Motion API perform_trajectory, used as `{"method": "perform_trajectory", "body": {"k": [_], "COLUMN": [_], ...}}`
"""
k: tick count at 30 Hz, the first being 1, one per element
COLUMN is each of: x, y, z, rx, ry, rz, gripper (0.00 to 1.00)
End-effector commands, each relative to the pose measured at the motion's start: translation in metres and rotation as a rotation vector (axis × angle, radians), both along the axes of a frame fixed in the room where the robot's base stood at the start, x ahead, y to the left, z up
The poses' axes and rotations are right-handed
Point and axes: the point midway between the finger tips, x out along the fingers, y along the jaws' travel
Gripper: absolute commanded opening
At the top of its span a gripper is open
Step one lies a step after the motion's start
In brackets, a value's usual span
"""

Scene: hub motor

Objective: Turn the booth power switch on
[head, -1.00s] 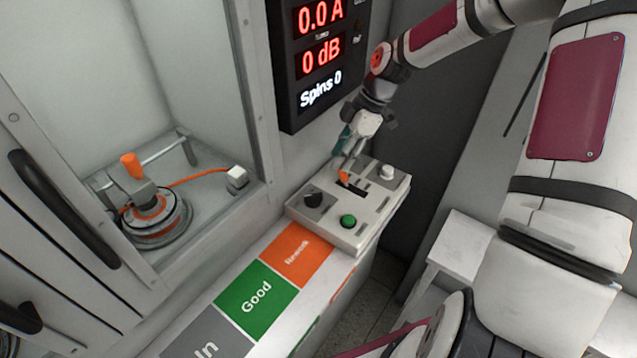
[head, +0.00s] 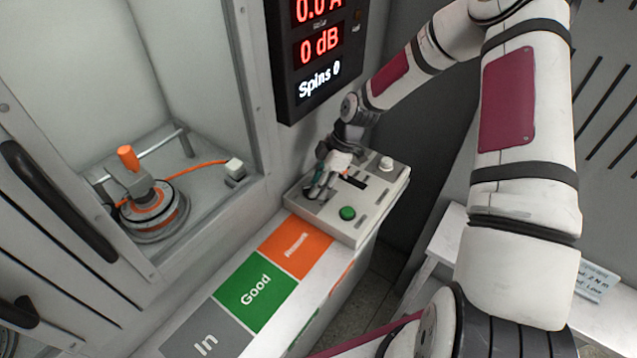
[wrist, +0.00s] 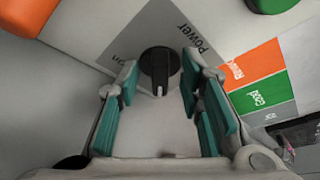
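The booth power switch is a black rotary knob (wrist: 159,66) on a grey plate (wrist: 135,35) marked "Power" and "On" in the wrist view. My gripper (wrist: 160,95) is open, with its teal-padded fingers on either side of the knob. I cannot tell whether the pads touch it. In the head view my gripper (head: 318,190) is over the left part of the control box (head: 370,224) and mostly hides the knob. The knob's pointer line aims toward the bottom of the wrist view.
A display (head: 318,55) hangs above. A motor (head: 152,212) with an orange cable sits in the booth.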

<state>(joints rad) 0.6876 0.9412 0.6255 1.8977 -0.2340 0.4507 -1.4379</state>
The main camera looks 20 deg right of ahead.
Motion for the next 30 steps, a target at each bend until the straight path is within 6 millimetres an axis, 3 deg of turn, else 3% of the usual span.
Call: {"method": "perform_trajectory", "body": {"k": [8, 12, 13, 23, 30], "x": [0.0003, 0.0003, 0.0002, -0.0005, -0.0033], "y": [0.0003, 0.0002, 0.0002, 0.0003, 0.0007], "z": [-0.0011, -0.0010, -0.0009, -0.0005, 0.0005], "rx": [0.000, 0.000, 0.000, -0.001, -0.002], "ry": [-0.001, -0.001, -0.001, -0.001, -0.001], "rz": [0.000, 0.000, 0.000, -0.016, -0.117], "gripper": [0.34, 0.02, 0.00, 0.00, 0.00]}}
